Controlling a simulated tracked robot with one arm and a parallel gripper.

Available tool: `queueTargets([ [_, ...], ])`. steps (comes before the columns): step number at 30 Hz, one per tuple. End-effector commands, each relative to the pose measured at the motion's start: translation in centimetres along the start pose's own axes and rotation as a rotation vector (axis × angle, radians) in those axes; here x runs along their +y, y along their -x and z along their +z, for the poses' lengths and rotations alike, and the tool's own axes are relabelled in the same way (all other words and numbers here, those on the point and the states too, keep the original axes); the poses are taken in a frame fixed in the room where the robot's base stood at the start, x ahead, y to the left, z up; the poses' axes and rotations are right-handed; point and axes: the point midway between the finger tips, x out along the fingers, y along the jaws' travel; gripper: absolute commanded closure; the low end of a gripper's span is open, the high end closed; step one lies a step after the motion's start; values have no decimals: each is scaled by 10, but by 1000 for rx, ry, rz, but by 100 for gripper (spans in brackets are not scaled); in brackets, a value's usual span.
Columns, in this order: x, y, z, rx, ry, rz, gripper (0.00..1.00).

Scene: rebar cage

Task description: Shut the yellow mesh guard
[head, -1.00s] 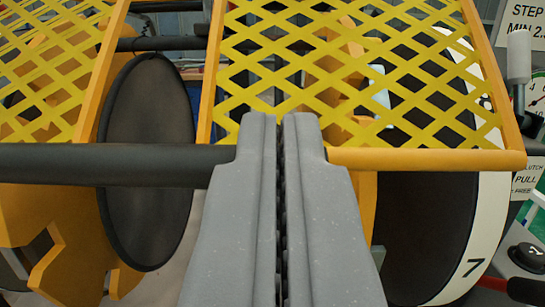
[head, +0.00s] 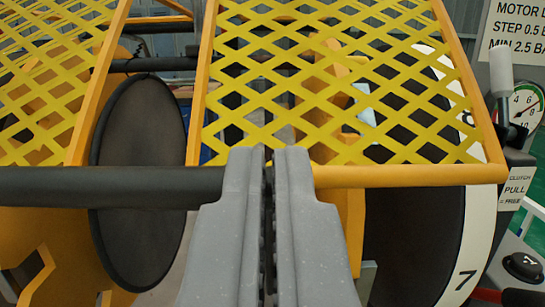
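The yellow mesh guard (head: 330,98) fills the upper middle of the head view, a diamond lattice in an orange-yellow frame. Its front edge is a round bar, yellow on the right (head: 410,176) and a black sleeve (head: 90,187) on the left. My gripper (head: 268,152) is in the lower middle, its two grey fingers side by side with only a thin gap between them. The fingers cross in front of the bar where black meets yellow, tips just above it. They hide that part, so I cannot tell whether they touch it. Nothing shows between the fingers.
Behind and below the bar are a dark round disc (head: 140,180) and a large dark wheel with a white rim (head: 480,235) marked 7. On the right are a gauge (head: 526,105), a grey lever (head: 501,75), sign plates and a black knob (head: 523,266).

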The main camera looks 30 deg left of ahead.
Motion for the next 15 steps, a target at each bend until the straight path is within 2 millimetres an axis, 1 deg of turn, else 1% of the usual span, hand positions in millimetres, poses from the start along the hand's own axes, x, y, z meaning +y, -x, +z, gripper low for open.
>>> queueTargets([
  [1, -7, 3, 19, -51, -10, -17, 100],
  [6, -3, 13, -21, -5, 2, -3, 100],
  [7, -2, 15, -24, 0, 3, 0, 100],
  [15, 0, 36, -12, 11, 4, 4, 100],
])
